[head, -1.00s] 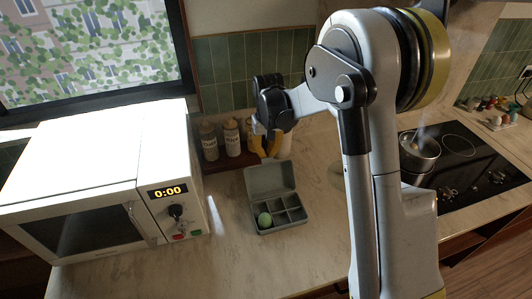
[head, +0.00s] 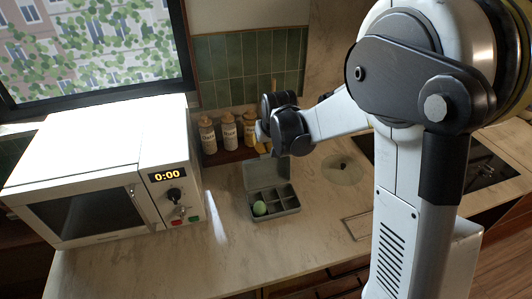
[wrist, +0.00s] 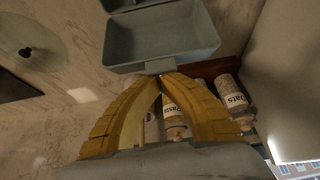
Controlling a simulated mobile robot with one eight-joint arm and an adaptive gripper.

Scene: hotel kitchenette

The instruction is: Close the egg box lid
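The grey-green egg box (head: 277,212) stands on the counter with its lid (head: 262,175) raised at the back. A green egg (head: 260,208) sits in its front left compartment; the other visible compartments look empty. My gripper (head: 262,146) is above and behind the raised lid, its fingers mostly hidden by my wrist in the head view. In the wrist view, the yellow fingers of my gripper (wrist: 160,76) meet at their tips with nothing seen between them. The tips are close to the edge of the lid (wrist: 160,35); I cannot tell whether they touch.
Several labelled bottles (head: 229,132) stand on a brown shelf behind the box, close to my gripper. A white microwave (head: 100,185) is at left. The counter in front is clear.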

